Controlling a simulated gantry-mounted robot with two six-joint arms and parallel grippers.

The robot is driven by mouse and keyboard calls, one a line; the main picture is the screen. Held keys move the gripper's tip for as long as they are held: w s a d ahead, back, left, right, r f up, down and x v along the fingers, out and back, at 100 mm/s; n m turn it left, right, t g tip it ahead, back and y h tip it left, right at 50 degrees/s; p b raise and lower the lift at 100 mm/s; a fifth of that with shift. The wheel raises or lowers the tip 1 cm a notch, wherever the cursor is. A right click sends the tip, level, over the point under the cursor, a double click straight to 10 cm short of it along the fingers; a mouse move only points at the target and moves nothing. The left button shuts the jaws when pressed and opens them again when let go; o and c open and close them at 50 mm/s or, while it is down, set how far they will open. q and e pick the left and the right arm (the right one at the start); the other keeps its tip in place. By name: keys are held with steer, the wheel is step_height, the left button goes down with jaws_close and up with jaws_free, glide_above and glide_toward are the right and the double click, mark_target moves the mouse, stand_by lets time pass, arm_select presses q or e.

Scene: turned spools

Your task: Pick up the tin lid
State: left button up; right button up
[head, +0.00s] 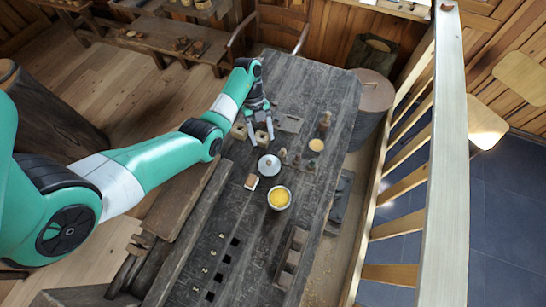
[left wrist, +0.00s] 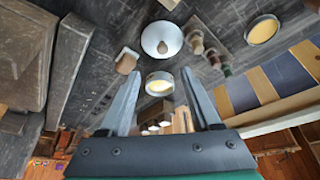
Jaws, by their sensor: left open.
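The tin lid (head: 269,165) is a round pale-grey disc with a small knob, lying on the dark wooden table. It also shows in the left wrist view (left wrist: 162,37), beyond my fingertips. A round tin with yellow contents (head: 279,198) stands close by, nearer the table's front in the head view; it appears between my fingers in the left wrist view (left wrist: 159,84). My left gripper (head: 261,138) is open and empty, its fingers apart, above the table on the far side of the lid. It does not touch the lid. My right gripper is not in view.
Small turned spools (head: 297,160) stand just right of the lid. A round pale-yellow disc (head: 316,145) and a taller brown piece (head: 325,121) are farther right. A small pale block (head: 251,182) lies left of the tin. A wooden rack (head: 291,258) stands at the front right.

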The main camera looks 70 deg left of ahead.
arm_select(q)
steer(key=b, duration=0.4)
glide_above(269, 161)
steer(key=a, duration=0.2)
step_height(269, 161, down, 6)
steer(key=shift+s+r, duration=0.1)
steer(key=shift+s, duration=0.05)
steer(key=b+x, duration=0.2)
steer(key=x, duration=0.3)
steer(key=shift+f, duration=0.35)
steer(key=shift+a, duration=0.1)
steer(key=shift+r, duration=0.1)
jaws_close()
